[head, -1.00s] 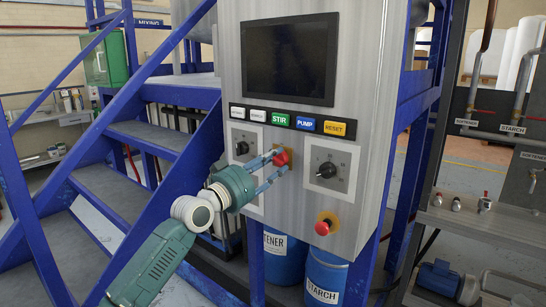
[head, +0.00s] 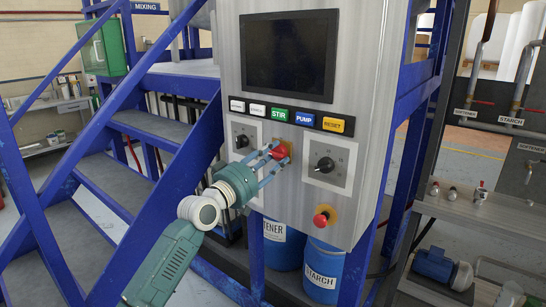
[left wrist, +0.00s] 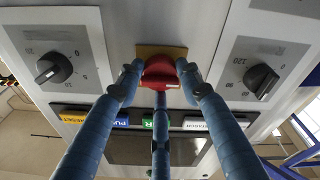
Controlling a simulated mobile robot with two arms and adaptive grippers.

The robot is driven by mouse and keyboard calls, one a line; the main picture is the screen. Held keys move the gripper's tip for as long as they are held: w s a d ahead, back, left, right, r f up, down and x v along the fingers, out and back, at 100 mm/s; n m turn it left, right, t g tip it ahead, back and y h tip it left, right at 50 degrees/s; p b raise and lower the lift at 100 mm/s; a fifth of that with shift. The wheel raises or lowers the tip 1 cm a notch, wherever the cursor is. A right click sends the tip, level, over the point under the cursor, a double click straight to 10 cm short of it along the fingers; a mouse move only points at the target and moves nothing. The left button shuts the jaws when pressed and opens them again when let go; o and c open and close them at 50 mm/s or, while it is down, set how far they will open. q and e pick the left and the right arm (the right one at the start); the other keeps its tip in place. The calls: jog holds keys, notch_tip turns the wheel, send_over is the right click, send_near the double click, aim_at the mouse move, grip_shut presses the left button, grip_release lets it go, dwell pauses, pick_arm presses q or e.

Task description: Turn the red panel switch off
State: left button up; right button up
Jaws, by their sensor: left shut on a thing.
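The red panel switch (head: 281,150) sits on a yellow plate on the grey control panel, between two black dial knobs. My left gripper (head: 272,158) reaches it from the lower left, with its blue fingers shut on the switch. In the left wrist view the red switch (left wrist: 160,72) lies between the fingertips, with its yellow plate (left wrist: 160,51) showing behind. The fingers hide part of the switch, and I cannot tell its exact angle. My right gripper is not in view.
A black dial (head: 325,165) is right of the switch and another (head: 242,141) is left of it. A red mushroom button (head: 321,219) is below. A row of labelled buttons (head: 280,114) and a dark screen (head: 289,57) are above. Blue stairs (head: 130,170) stand at left.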

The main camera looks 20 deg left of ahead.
pick_arm(q)
jog(key=shift+f, duration=0.25)
jog(key=o, duration=1.1)
jog(key=shift+o, duration=0.2)
jog(key=shift+r, duration=0.1)
jog(key=v, duration=1.2)
